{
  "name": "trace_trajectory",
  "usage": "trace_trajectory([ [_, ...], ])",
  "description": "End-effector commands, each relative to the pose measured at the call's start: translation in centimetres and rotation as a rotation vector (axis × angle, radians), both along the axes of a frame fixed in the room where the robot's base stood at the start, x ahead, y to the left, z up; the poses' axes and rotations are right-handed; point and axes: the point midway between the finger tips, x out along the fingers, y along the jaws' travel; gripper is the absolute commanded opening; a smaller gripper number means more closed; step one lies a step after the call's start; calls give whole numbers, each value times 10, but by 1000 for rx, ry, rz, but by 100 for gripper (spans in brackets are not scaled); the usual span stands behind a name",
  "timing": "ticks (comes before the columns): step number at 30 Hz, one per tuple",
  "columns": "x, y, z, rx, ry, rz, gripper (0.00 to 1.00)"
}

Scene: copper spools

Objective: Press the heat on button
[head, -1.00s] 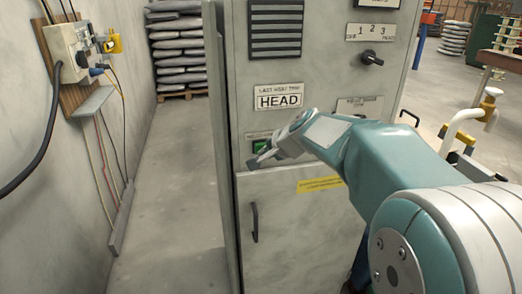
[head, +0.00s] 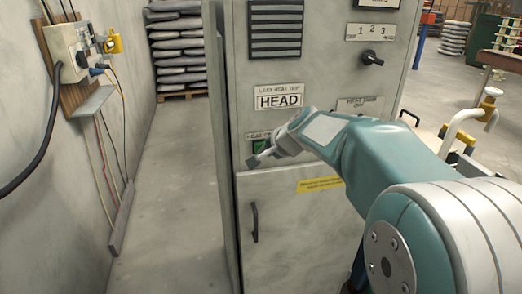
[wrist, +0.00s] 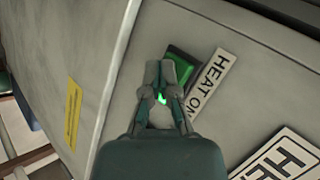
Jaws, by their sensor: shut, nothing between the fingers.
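The green heat on button (head: 259,146) is on the front of the grey cabinet (head: 290,214), just under the small HEAT ON label (head: 256,136). In the wrist view the button (wrist: 187,63) is partly hidden behind my fingers, with the HEAT ON label (wrist: 212,86) beside it. My gripper (head: 254,161) is shut and empty, with its fingertips in front of the button's lower edge. In the wrist view my gripper (wrist: 160,68) overlaps the button's left part. I cannot tell whether the tips touch it.
A HEAD sign (head: 278,97) is above the button, and a rotary switch (head: 372,58) is at the upper right. A door handle (head: 254,222) is below. Wall-mounted electrics (head: 72,50) are at the left, with clear floor (head: 175,190) between.

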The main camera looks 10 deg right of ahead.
Motion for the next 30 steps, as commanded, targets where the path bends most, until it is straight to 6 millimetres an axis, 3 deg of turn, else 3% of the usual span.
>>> trace_trajectory([
  [13, 1, 0, 0, -1, 0, -1, 0],
  [30, -16, 0, 0, 0, 0, 0, 0],
])
